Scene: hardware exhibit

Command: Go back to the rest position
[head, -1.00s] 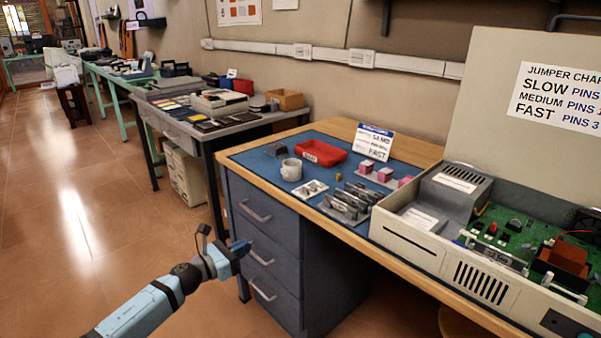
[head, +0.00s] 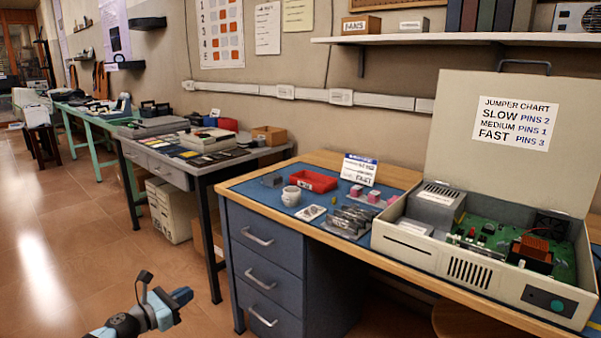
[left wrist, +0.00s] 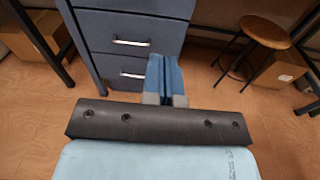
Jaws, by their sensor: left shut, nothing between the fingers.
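My left gripper (head: 180,297) shows at the bottom of the head view, low over the floor and to the left of the desk drawers. In the left wrist view its blue fingers (left wrist: 165,78) are together with nothing between them, in front of the drawer fronts (left wrist: 130,45). It appears apart from the drawers. My right gripper is not in either view.
A blue desk (head: 262,265) bears a red tray (head: 313,180), a white mug (head: 291,196) and an open computer case (head: 470,266). A stool (left wrist: 265,32) and a box (left wrist: 280,72) stand right of the drawers. Open floor (head: 60,240) lies to the left.

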